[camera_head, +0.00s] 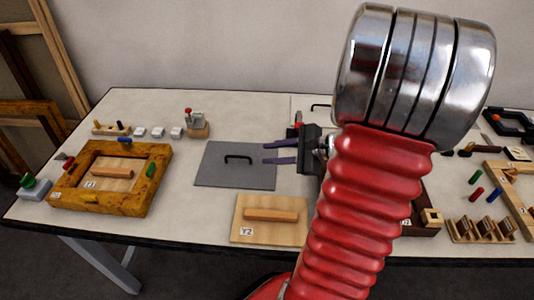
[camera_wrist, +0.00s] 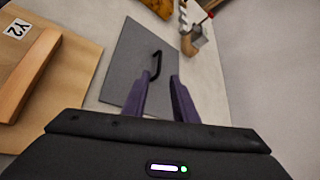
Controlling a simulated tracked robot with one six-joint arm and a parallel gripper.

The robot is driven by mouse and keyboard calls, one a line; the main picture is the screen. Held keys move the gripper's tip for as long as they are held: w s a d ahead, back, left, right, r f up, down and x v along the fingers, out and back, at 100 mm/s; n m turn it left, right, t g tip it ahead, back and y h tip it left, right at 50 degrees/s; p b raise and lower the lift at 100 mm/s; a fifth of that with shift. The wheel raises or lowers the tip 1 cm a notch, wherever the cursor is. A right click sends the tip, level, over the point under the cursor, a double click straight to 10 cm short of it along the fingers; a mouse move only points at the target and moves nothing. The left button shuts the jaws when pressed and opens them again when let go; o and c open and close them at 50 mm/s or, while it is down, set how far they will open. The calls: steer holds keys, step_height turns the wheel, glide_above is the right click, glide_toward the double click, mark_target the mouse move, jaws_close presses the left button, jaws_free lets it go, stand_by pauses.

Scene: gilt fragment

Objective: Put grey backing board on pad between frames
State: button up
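The grey backing board (camera_head: 210,172) lies flat on the table between the gilt frame at left and the frame pieces at right. A black handle (camera_head: 238,158) stands up from its middle. The board also shows in the wrist view (camera_wrist: 126,62), with its handle (camera_wrist: 156,66) just beyond my fingertips. My gripper (camera_head: 264,153) is open and empty, its two purple fingers apart and pointing left over the board's right side, short of the handle. I cannot make out a separate pad; any pad under the board is hidden.
A wooden board marked Y2 (camera_head: 271,231) with a bar handle lies in front. The gilt frame (camera_head: 152,188) holds a similar board. Small blocks and a stand (camera_head: 198,129) are behind. A pale panel with a black handle (camera_head: 321,106) is partly hidden by my arm.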

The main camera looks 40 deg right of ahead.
stand_by(0.7)
steer(key=s+a+r+n+g, duration=0.1)
steer(key=a+r+n+g, duration=0.15)
steer(key=a+n, duration=0.45)
steer(key=s+a+r+n+g, duration=0.1)
steer(key=a+n+g, duration=0.3)
steer(key=a, duration=0.6)
steer(key=s+a+r+n+h, duration=0.5)
steer(key=s+a+r+n, duration=0.2)
steer(key=n, duration=0.5)
steer(key=shift+a+r+n+t, duration=0.4)
steer(key=shift+a+r+t, duration=0.05)
steer(key=shift+a+r, duration=0.15)
